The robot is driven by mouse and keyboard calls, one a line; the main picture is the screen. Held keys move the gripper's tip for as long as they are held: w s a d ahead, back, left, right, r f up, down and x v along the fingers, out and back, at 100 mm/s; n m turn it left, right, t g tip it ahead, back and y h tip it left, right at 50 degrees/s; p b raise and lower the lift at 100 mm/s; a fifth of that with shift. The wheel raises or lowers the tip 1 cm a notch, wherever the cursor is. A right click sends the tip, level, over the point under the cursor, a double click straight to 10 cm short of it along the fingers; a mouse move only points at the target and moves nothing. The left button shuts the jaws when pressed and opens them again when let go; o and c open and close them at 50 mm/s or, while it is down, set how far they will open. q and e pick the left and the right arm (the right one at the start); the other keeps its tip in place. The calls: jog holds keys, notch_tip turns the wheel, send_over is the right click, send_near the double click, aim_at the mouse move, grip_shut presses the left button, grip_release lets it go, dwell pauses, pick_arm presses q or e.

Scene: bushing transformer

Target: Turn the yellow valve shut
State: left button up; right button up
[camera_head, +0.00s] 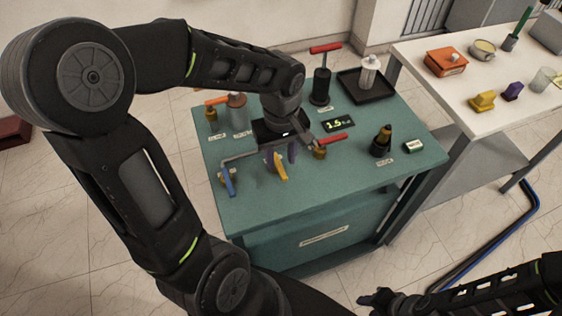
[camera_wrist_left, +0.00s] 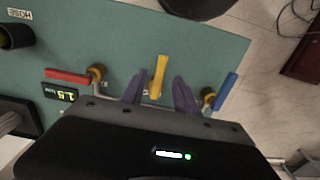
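The yellow valve handle (camera_head: 281,168) is on the green workbench (camera_head: 340,193), between the blue-handled valve (camera_head: 229,181) and the red-handled valve (camera_head: 333,139). It also shows in the left wrist view (camera_wrist_left: 159,72), as a straight yellow bar pointing away from my gripper body. My left gripper (camera_head: 281,155) is over the bench at this valve. Its two purple fingers are spread, one on each side of the yellow handle in the left wrist view (camera_wrist_left: 158,84), with a visible gap on both sides. The valve's base is partly hidden. My right gripper (camera_head: 376,298) is low, in front of the bench; its fingers are unclear.
The blue handle (camera_wrist_left: 226,91) and red handle (camera_wrist_left: 68,76) flank my left fingers closely. A small display (camera_head: 338,124), a dark stand with a brass-coloured part (camera_head: 382,140) and a black tray (camera_head: 350,87) are on the bench. A white table (camera_head: 480,66) adjoins at right.

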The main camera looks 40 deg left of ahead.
aim_at(279, 167)
pick_arm(q)
jog(key=shift+f, duration=1.45)
jog(key=shift+c, duration=0.6)
grip_shut()
